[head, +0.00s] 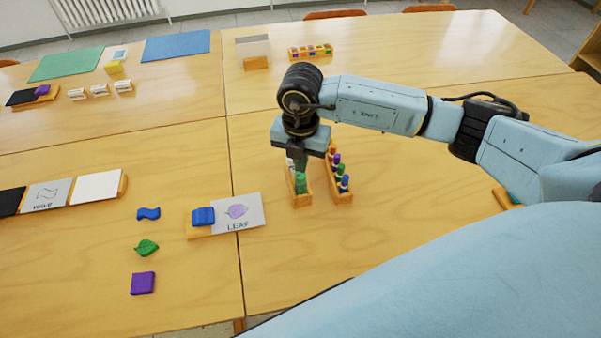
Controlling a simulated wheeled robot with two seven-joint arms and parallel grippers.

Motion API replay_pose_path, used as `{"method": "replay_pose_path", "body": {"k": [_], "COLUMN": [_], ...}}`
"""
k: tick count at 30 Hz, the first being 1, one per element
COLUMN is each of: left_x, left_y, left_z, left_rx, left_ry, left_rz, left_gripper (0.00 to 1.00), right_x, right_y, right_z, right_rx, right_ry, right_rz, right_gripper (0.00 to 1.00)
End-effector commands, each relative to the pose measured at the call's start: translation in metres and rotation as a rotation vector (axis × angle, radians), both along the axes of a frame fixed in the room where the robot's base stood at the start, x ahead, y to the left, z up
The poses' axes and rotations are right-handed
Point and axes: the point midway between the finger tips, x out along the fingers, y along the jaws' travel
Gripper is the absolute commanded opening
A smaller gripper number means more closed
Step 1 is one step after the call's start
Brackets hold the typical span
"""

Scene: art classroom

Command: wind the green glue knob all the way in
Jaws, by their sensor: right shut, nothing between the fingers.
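A green piece (300,182), which looks like the green glue stick or its knob, is in a small narrow wooden tray (303,204). My right gripper (302,164) points down just above and behind it, shut and empty. I cannot tell whether the fingertips touch it. The gripper hides the far end of the tray, where a bit of white shows at its left. My left gripper is not in view.
A second wooden rack (347,199) with several coloured sticks stands close on the right. A LEAF card (245,222) in a holder with a blue block (203,216) is to the left. A blue wave (148,213), green leaf (147,247) and purple square (143,283) lie further left.

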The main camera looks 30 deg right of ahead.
Motion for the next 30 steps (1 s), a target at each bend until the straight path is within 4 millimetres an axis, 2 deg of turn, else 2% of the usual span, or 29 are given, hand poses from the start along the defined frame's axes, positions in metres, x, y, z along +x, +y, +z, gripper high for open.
{"method": "replay_pose_path", "body": {"k": [30], "left_x": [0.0], "left_y": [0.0], "left_z": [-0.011], "left_rx": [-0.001], "left_ry": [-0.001], "left_rz": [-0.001], "left_gripper": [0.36], "right_x": [0.0], "right_y": [0.0], "right_z": [-0.016], "right_rx": [0.001], "right_ry": [0.001], "right_rz": [0.0], "right_gripper": [0.0]}}
